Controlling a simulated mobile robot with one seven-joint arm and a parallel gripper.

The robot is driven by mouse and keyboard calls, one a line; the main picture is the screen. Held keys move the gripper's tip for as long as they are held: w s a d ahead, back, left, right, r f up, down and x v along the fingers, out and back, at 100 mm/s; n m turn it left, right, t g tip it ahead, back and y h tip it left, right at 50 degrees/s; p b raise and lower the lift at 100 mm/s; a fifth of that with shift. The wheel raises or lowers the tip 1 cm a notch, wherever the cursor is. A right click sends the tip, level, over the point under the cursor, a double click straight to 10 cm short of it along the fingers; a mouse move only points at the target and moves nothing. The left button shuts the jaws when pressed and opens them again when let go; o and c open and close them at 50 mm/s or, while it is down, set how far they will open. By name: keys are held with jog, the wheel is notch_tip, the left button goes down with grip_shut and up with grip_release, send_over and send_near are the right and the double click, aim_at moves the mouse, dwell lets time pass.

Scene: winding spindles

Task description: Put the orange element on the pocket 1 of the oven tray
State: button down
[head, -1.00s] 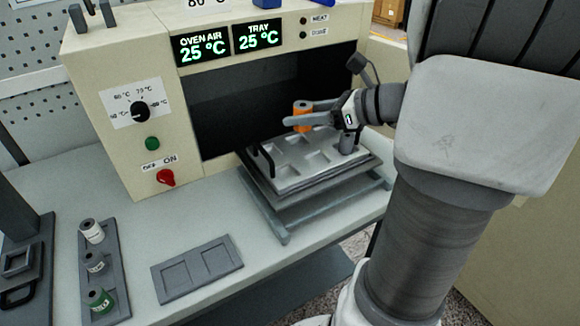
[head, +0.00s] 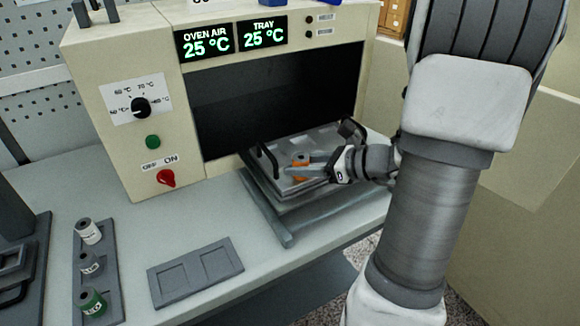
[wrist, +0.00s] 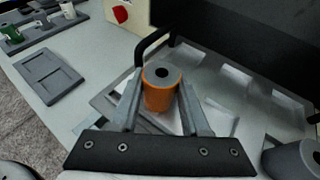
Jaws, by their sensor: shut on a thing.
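The orange element (head: 300,165) is a small orange cylinder with a grey top that has a dark hole. It also shows upright in the wrist view (wrist: 160,88). My gripper (head: 296,169) is shut on it, one finger on each side. It is over the front-left part of the oven tray (head: 324,141), a light grey plate with square pockets and dark handles. Whether the element's base touches the tray cannot be told. My fingers and the element hide the pockets beneath; several other pockets show in the wrist view.
The open oven (head: 277,95) stands behind the tray, its displays reading 25 °C. A rack (head: 107,263) with white, grey and green-banded cylinders is at the left. A grey two-recess plate (head: 196,272) lies empty at the front. A grey cylinder (wrist: 290,160) shows at the wrist view's lower right.

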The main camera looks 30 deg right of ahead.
jog(key=x, duration=0.2)
jog(key=shift+w+a+r, duration=0.1)
jog(key=shift+w+a, duration=0.2)
jog(key=shift+w, duration=0.05)
jog(key=shift+d+f, duration=0.1)
jog(key=shift+f, duration=0.2)
jog(key=shift+b, duration=0.3)
